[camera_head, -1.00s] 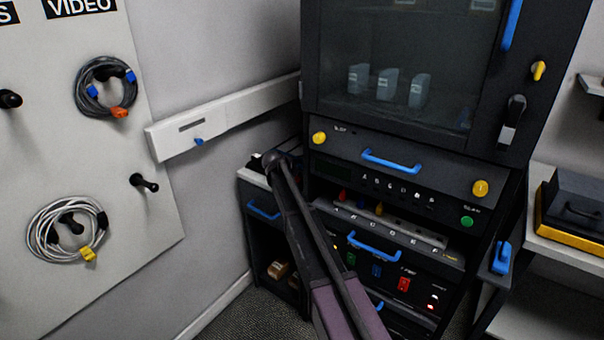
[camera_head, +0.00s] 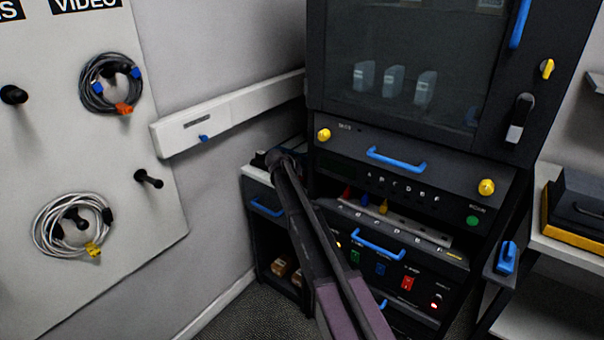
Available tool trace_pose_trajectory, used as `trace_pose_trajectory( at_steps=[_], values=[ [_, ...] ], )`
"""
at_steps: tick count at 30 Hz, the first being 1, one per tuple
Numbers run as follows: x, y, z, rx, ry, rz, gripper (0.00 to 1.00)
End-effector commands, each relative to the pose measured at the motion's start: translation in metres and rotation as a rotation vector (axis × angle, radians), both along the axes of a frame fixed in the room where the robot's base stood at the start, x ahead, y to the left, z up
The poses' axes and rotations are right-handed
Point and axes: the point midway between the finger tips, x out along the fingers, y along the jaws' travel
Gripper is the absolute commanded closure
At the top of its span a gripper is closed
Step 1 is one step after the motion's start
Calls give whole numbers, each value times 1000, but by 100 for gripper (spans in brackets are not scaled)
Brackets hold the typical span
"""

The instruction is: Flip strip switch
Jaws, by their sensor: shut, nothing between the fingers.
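My gripper (camera_head: 277,158) is at the far end of my dark arm, over the top of the low side cabinet (camera_head: 256,177) left of the rack. It is shut and empty; its fingers are small and dark against the background. A small dark item with a pale part (camera_head: 259,160) lies on the cabinet top beside it, too small to identify. A red rocker switch (camera_head: 408,284) shows on the lower rack panel, well right of the gripper. My arm hides part of the cabinet and the rack's left side.
The equipment rack (camera_head: 409,185) has blue handles, yellow knobs and a glass door. A white wall rail (camera_head: 231,116) with a small blue lever runs behind the cabinet. Coiled cables (camera_head: 72,226) hang on the pegboard at left. A shelf with a dark case (camera_head: 580,205) stands at right.

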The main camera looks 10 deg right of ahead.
Motion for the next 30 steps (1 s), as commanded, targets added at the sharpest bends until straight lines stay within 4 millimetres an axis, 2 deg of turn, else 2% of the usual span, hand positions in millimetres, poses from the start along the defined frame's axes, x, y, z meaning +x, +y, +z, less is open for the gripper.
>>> trace_pose_trajectory(
  at_steps=[16, 30],
  values=[
    [-1, 1, 5, 3, 1, 0, 100],
    [-3, 4, 41, 0, 0, 1, 100]
  ],
)
